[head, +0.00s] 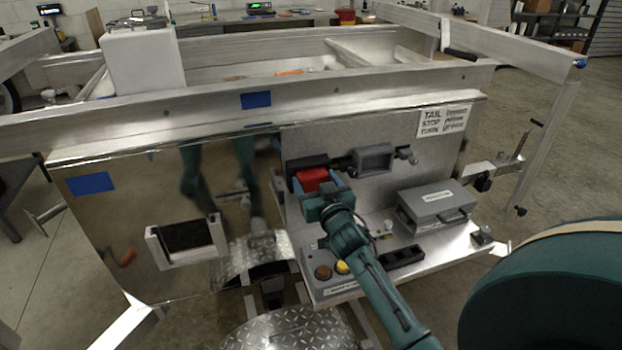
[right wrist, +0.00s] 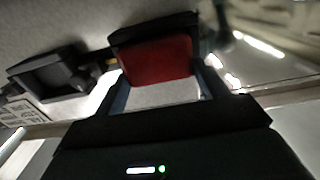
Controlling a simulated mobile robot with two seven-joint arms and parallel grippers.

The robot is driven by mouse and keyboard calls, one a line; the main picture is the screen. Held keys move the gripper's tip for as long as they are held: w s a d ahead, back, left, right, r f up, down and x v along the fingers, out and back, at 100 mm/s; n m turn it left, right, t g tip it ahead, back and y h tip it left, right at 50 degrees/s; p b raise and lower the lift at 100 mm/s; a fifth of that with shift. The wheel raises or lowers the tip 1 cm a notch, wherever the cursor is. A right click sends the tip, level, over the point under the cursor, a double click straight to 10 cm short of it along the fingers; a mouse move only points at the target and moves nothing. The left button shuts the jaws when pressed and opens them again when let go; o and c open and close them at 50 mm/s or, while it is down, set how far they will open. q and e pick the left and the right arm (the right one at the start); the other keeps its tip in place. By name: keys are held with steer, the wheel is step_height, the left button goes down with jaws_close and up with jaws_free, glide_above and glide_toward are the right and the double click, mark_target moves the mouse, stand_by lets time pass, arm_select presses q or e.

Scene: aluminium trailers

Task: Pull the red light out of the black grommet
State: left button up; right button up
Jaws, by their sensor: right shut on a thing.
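The red light (head: 314,179) faces me on the upright panel of the trailer. The black grommet (head: 293,165) shows as a dark rim around and behind its upper left side. In the right wrist view the red light (right wrist: 157,62) sits between my two fingers, with the black grommet (right wrist: 150,32) directly behind it. My right gripper (head: 313,188) is shut on the red light. How far the light sits inside the grommet cannot be told. My left gripper is not in view.
A grey bracket (head: 374,159) sits on the panel right of the light. A grey case (head: 436,207), a black tray (head: 402,256) and red and yellow buttons (head: 323,272) stand on the shelf below. A printed sign (head: 443,121) is at the upper right.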

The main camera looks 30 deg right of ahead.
mark_target(315, 180)
steer(key=shift+s+a, duration=0.1)
steer(key=shift+s, duration=0.2)
steer(key=shift+p+v, duration=0.5)
steer(key=shift+v, duration=0.4)
steer(key=shift+p+v, duration=0.35)
steer(key=shift+v, duration=0.6)
steer(key=shift+s, duration=0.1)
steer(key=shift+s, duration=0.15)
steer(key=shift+p+v, duration=1)
steer(key=shift+v, duration=1.85)
